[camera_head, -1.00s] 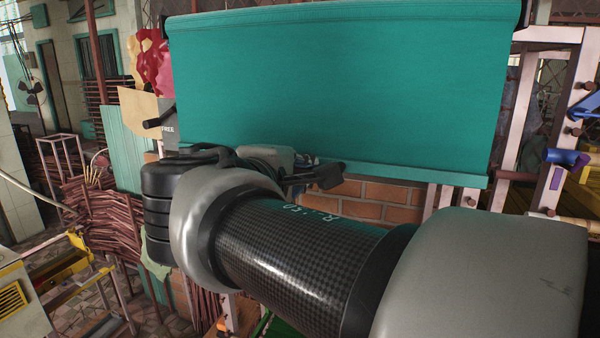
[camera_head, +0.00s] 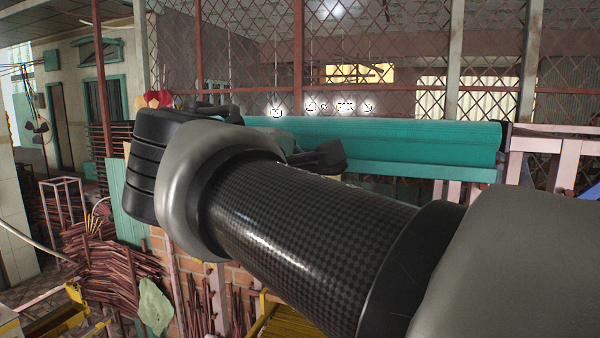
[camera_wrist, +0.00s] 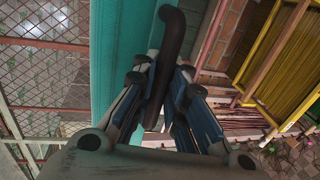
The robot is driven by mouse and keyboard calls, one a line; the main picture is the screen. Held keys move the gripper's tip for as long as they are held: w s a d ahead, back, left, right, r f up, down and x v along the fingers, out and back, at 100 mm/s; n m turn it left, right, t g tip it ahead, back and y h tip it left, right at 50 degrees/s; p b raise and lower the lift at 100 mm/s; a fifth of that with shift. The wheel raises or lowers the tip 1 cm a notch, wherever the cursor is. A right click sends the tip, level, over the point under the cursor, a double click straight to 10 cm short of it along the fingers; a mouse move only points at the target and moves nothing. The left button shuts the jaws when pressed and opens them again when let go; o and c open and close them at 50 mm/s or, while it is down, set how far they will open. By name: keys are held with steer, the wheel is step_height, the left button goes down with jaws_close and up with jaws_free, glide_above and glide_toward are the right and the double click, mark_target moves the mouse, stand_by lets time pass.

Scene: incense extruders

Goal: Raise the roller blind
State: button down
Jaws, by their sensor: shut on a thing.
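The teal roller blind (camera_head: 400,142) is a thick horizontal roll in the head view, with only a short strip hanging below it. Its bottom bar (camera_head: 440,171) is close under the roll. Its left end is hidden behind my arm. In the wrist view the teal cloth (camera_wrist: 118,30) stands left of my fingers. My gripper (camera_wrist: 158,82) is shut on a dark curved handle (camera_wrist: 172,32), which rises between the blue-padded fingers. In the head view the gripper is mostly hidden behind my wrist, and one dark finger shows in front of the blind.
Wire mesh (camera_head: 400,60) on posts stands behind the blind. A pale pink frame (camera_head: 540,145) is at the right. Reddish stick bundles (camera_head: 95,268) and a brick wall (camera_head: 240,280) are lower left and below. Yellow rods (camera_wrist: 275,55) lie at the right in the wrist view.

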steer(key=shift+r, duration=0.1)
steer(key=c, duration=1.6)
jaws_free()
steer(key=shift+s, duration=0.1)
